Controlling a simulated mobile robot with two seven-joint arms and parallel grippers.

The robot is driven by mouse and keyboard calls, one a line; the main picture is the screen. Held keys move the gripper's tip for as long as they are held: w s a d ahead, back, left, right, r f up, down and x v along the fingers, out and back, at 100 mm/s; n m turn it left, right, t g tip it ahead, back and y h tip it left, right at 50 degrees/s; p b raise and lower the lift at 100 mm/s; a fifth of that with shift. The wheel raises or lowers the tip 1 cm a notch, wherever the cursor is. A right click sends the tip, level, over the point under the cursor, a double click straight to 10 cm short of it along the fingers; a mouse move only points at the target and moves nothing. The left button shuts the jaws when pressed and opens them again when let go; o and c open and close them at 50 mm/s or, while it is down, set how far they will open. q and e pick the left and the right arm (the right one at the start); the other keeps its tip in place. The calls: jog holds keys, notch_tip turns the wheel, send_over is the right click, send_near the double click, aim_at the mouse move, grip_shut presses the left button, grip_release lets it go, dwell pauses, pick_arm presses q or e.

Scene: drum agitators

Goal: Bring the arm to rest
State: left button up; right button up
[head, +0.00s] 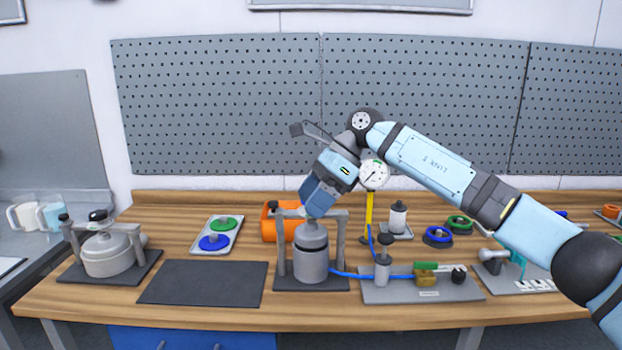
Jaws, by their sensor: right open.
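My right arm (430,165) comes in from the right, bent at a dark joint in front of the pegboard. Its right gripper (305,218) points down and left, just above the grey vessel (311,262) in its upright frame on the bench. The gripper's fingertips are small here and partly merge with the frame's top bar, so I cannot tell whether they touch it. I see nothing held in the gripper. My left gripper does not show.
A grey lidded pot (106,255) in a frame stands at the left. A dark mat (205,283) lies empty beside it. A tray (217,235) holds green and blue discs. A round gauge (374,175) on a yellow post and a plate (420,291) with fittings stand right of the vessel.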

jog(key=s+a+f+m+g+y, duration=0.1)
jog(key=s+a+f+m+y, duration=0.65)
jog(key=f+y, duration=0.4)
jog(key=s+d+f+m+t+h, duration=0.4)
jog(key=d+f+m+t, duration=0.45)
jog(key=m, duration=0.85)
jog(key=s+d+f+m+t+h, duration=0.5)
jog(key=f+m+t, duration=0.65)
jog(key=m, duration=0.65)
jog(key=s+d+f+m+g+h, duration=0.3)
jog(key=s+d+f+m, duration=0.25)
jog(key=s+f, duration=0.3)
jog(key=s+d+f+m+g+h, duration=0.3)
jog(key=s+d+f+m+h, duration=0.15)
jog(key=s+d+f, duration=0.4)
pick_arm(q)
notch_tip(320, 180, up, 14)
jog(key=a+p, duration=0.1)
jog(key=p, duration=1.6)
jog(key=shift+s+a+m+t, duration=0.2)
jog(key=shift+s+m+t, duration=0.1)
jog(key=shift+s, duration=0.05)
pick_arm(e)
notch_tip(320, 180, up, 15)
jog(key=s, duration=0.2)
jog(key=shift+s+a+r+y, duration=0.2)
jog(key=shift+a+y, duration=0.1)
jog(key=shift+y, duration=0.1)
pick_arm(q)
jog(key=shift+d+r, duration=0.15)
